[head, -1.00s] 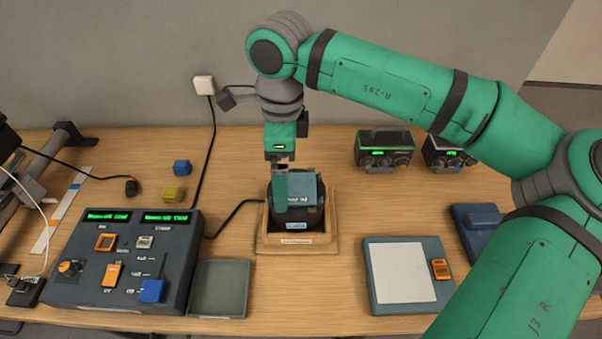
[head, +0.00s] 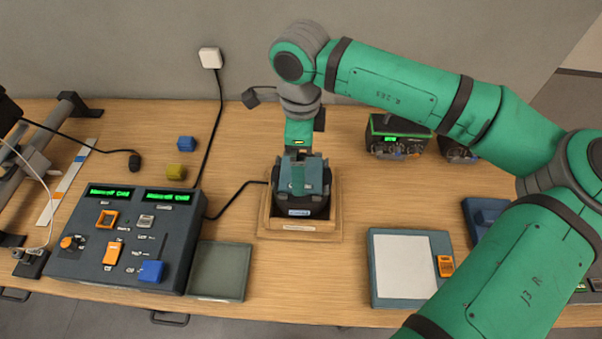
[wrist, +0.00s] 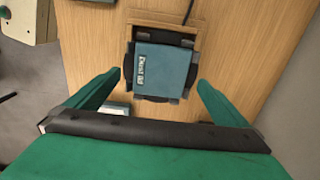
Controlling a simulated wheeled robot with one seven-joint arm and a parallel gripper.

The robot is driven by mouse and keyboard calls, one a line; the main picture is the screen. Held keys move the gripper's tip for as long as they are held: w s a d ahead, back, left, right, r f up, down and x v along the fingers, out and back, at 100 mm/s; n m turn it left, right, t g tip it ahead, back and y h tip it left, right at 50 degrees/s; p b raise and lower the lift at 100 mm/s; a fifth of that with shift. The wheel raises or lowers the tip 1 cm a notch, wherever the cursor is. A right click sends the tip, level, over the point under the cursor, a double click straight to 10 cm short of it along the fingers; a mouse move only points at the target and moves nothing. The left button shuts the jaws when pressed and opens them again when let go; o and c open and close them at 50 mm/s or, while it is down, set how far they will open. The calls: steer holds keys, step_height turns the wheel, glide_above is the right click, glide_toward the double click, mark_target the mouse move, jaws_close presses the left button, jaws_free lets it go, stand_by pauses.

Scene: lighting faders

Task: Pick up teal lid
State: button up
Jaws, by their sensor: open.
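The teal lid (head: 318,177) is a flat square piece on top of a black unit (head: 301,207) in a wooden tray (head: 337,222) at the middle of the table. In the wrist view the lid (wrist: 161,70) shows lettering on its top and lies between and ahead of my two fingers. My gripper (head: 298,181) hangs over the lid from above, pointing down. It is open and empty, with one green finger on each side of the lid in the wrist view (wrist: 158,84). In the head view it hides part of the lid. I cannot tell whether the fingers touch it.
A fader console (head: 125,235) and a shallow grey tray (head: 220,272) stand to the left. A white-topped pad (head: 402,267) lies to the right. Blue (head: 186,143) and yellow (head: 180,172) blocks sit behind the console. A black cable runs to the unit.

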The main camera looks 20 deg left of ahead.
steer(key=shift+f, duration=1.9)
steer(key=c, duration=1.2)
steer(key=shift+w+r, duration=0.1)
